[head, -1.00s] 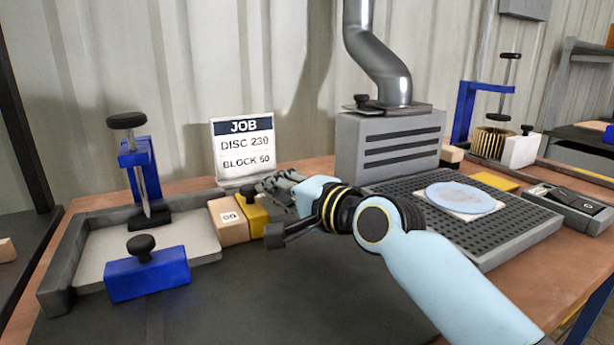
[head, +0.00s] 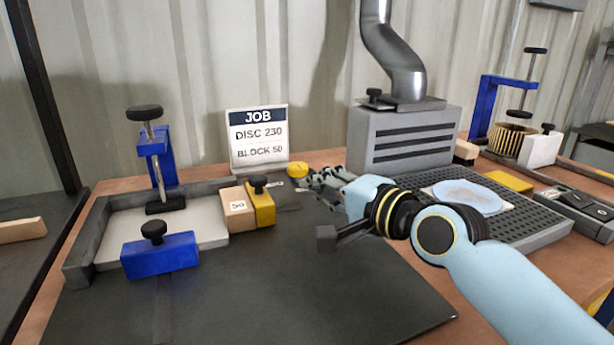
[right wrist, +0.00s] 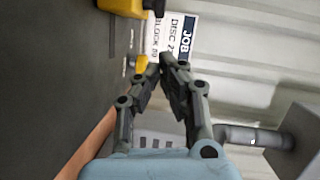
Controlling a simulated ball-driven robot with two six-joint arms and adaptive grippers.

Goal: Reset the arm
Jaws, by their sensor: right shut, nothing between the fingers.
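My right gripper (head: 316,180) reaches in from the right in the head view, over the back of the dark mat. Its fingers are shut and empty; in the right wrist view (right wrist: 160,68) the fingertips come together in front of the job card (right wrist: 182,40). A small yellow knob (head: 297,170) shows just beyond the fingertips, and I cannot tell whether they touch. The wooden block (head: 238,208) and the yellow block with a black knob (head: 261,203) stand left of the gripper, apart from it. My left gripper is out of view.
A grey corner fixture (head: 85,235) with a blue clamp (head: 155,155) and a blue block (head: 160,255) stands at left. A perforated grey bench (head: 530,232) with a pale blue disc (head: 468,196) and a duct stands at right. The dark mat (head: 270,295) in front is clear.

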